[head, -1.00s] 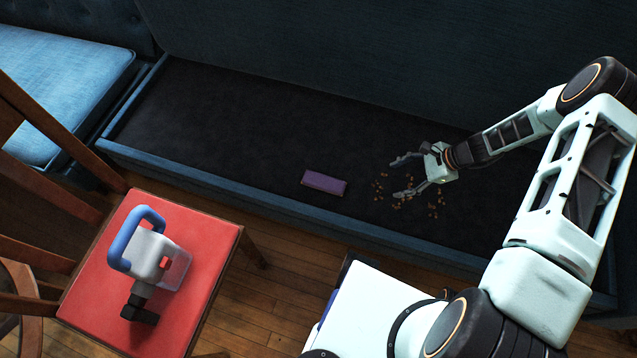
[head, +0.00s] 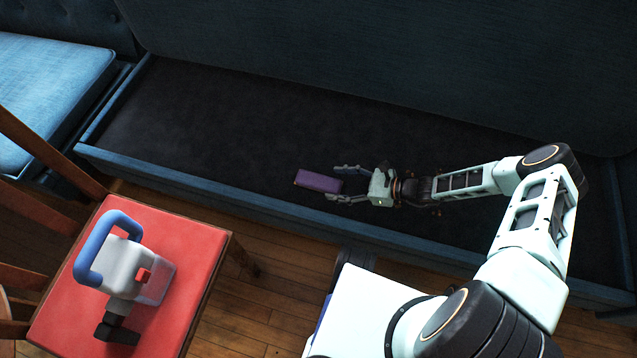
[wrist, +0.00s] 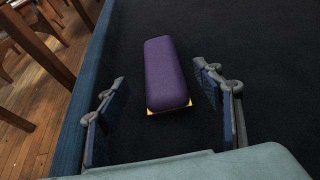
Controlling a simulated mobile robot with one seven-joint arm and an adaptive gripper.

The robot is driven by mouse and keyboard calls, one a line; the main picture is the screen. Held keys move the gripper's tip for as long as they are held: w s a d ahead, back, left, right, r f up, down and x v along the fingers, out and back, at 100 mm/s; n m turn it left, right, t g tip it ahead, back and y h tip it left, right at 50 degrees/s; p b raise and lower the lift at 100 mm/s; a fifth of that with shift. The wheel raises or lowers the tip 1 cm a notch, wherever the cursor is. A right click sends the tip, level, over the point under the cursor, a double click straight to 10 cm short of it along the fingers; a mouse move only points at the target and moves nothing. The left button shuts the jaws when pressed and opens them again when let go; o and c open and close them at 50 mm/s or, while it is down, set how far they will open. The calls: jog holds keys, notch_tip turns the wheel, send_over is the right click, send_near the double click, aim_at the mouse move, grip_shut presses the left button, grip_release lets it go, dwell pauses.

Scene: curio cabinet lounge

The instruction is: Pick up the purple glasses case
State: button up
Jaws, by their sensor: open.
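The purple glasses case (head: 318,181) lies on the dark seat base of the bench, near its front edge. In the wrist view the purple glasses case (wrist: 166,73) lies lengthwise ahead, with a yellow edge at its near end. My gripper (head: 346,184) is open just right of the case in the head view, its fingers pointing left toward it. In the wrist view my gripper (wrist: 155,90) has one finger on each side of the near end of the case, with gaps on both sides. Nothing is held.
A blue rim (head: 225,199) runs along the bench front. A red-seated chair (head: 190,262) holds a blue-handled handheld vacuum (head: 125,262). Small brown crumbs (head: 437,211) lie near my wrist. The dark base left of the case is clear.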

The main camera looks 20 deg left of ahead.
aim_at(325, 182)
jog(key=b+x, duration=0.1)
jog(key=x, duration=0.4)
jog(key=shift+w+a+f+b, duration=0.1)
jog(key=shift+a+f+b, duration=0.05)
jog(key=shift+b, duration=0.25)
jog(key=c, duration=1.3)
